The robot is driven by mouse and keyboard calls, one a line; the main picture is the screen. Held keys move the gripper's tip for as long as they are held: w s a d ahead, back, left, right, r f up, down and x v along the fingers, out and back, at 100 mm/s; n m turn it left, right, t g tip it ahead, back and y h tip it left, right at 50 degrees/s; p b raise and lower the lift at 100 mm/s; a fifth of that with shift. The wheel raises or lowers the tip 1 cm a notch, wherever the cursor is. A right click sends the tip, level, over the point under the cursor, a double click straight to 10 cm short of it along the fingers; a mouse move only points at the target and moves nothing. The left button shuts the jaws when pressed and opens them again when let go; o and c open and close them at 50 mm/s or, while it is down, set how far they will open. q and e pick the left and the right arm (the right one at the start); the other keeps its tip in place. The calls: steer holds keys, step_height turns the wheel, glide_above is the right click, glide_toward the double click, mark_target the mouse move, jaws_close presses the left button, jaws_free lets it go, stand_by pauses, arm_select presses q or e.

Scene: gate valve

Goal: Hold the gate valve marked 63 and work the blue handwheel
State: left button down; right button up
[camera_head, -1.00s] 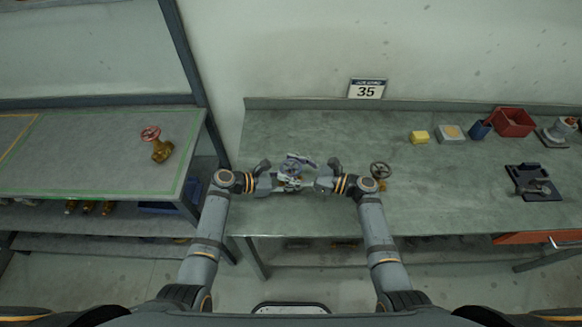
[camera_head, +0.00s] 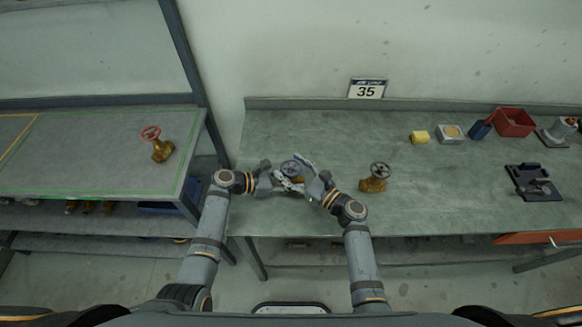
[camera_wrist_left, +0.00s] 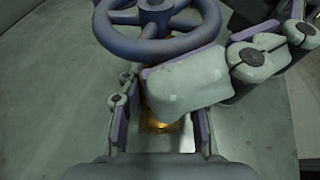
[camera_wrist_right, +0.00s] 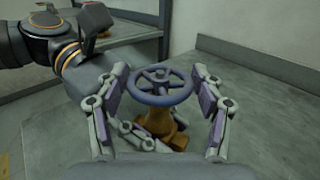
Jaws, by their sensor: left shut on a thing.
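The gate valve has a blue handwheel (camera_head: 291,167) on top and a brass body (camera_wrist_right: 160,119). It stands upright near the bench's front left. No 63 marking is readable on it. My left gripper (camera_wrist_left: 160,127) is shut on the body, below the wheel. The wheel (camera_wrist_left: 130,46) fills the top of the left wrist view. My right gripper (camera_wrist_right: 160,98) is open, its fingers on either side of the wheel with gaps showing. One right finger (camera_wrist_left: 190,80) hides part of the body in the left wrist view.
A brass valve with a dark wheel (camera_head: 374,178) stands just right of my right gripper. A red-wheeled valve (camera_head: 160,147) is on the left bench. A 35 sign (camera_head: 367,89) is on the wall.

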steer(key=shift+o, duration=0.8)
steer(key=shift+d, duration=0.1)
steer(key=v, duration=1.2)
